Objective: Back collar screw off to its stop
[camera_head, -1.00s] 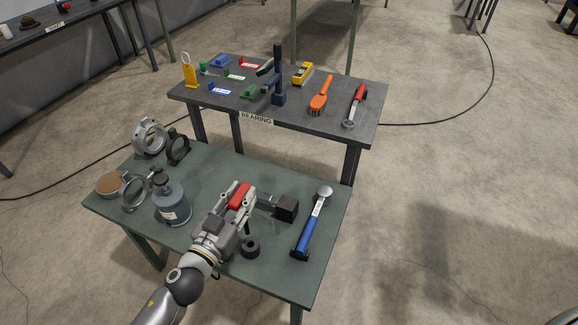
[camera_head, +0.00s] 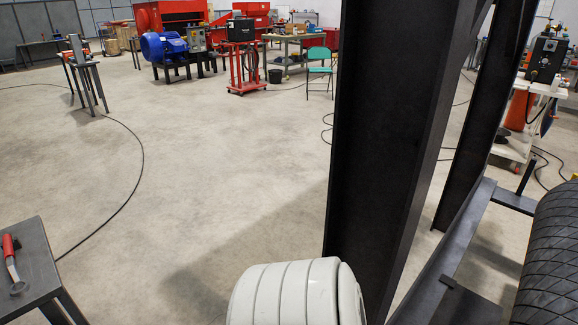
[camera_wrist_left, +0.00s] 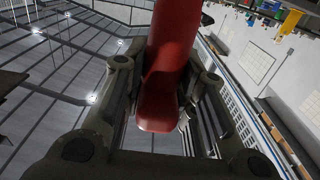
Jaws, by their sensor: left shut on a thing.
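In the left wrist view, my left gripper (camera_wrist_left: 164,72) is shut on a red-handled tool (camera_wrist_left: 174,35). The red handle runs between the two dark fingers, with its rounded end toward the palm. The tool's far end is out of the picture. My left gripper does not show in the head view, and my right gripper shows in neither view. A black conveyor pulley (camera_head: 552,255) with a diamond-patterned surface is at the right edge of the head view. No collar or collar screw can be made out.
A dark steel post (camera_head: 385,130) stands in front of me, with a second post (camera_head: 472,140) and a frame rail (camera_head: 450,250) to its right. A grey table (camera_head: 30,275) with a red-handled wrench (camera_head: 12,258) is at lower left. The concrete floor between is open, crossed by a cable.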

